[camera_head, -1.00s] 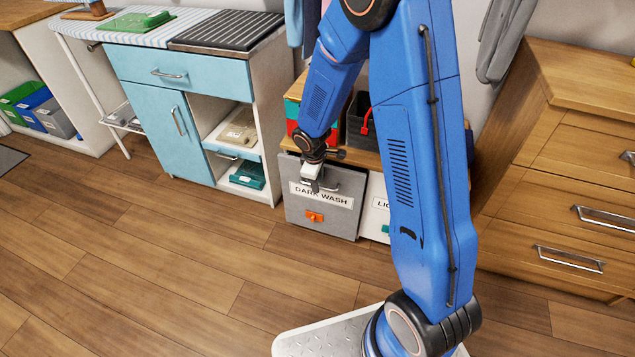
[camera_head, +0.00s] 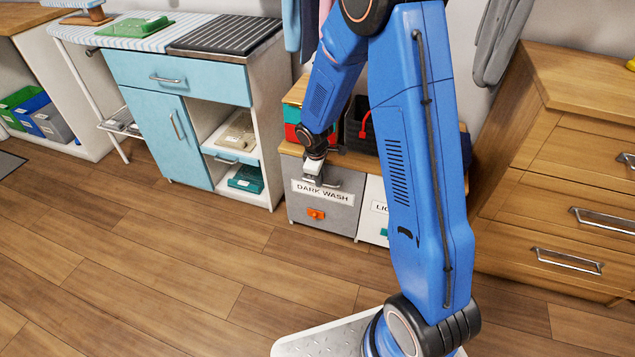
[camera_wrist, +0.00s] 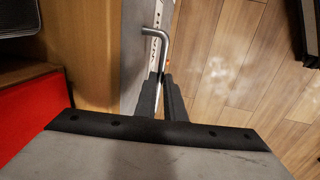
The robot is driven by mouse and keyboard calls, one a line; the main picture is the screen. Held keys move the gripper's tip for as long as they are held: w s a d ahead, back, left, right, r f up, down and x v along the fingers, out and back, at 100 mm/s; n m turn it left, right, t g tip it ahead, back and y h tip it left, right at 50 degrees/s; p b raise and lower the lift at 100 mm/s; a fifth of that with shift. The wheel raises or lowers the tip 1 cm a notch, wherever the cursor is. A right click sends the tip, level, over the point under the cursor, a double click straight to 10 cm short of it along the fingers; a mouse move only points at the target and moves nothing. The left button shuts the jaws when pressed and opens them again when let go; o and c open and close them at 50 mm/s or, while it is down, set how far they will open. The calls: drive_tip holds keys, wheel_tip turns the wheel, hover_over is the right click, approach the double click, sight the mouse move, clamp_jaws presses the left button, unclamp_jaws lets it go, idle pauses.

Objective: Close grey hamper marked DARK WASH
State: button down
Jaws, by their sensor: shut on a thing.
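The grey hamper (camera_head: 340,219) bears a white DARK WASH label (camera_head: 323,192) and an orange tag (camera_head: 316,214). It is in the low wooden unit, left of a white hamper. Its front looks upright and about level with the white one; a small gap cannot be ruled out. My gripper (camera_head: 314,180) is at the top of the grey front, shut on its metal handle (camera_wrist: 163,36). In the wrist view, the dark fingers (camera_wrist: 162,80) close around the lower part of the bar, beside the grey front's edge. The fingers hide part of the handle.
The white hamper (camera_head: 375,209) stands right of the grey one, partly behind my arm. A blue cabinet (camera_head: 156,133) is to the left and a wooden drawer chest (camera_head: 570,190) to the right. The floor (camera_head: 190,260) in front is clear.

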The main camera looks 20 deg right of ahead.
drive_tip(key=shift+w, duration=0.25)
drive_tip(key=c, duration=1.8)
unclamp_jaws()
drive_tip(key=shift+d, duration=0.15)
drive_tip(key=shift+c, duration=0.2)
wheel_tip(320, 180, up, 17)
drive_tip(key=s+a, duration=0.2)
drive_tip(key=shift+s, duration=0.4)
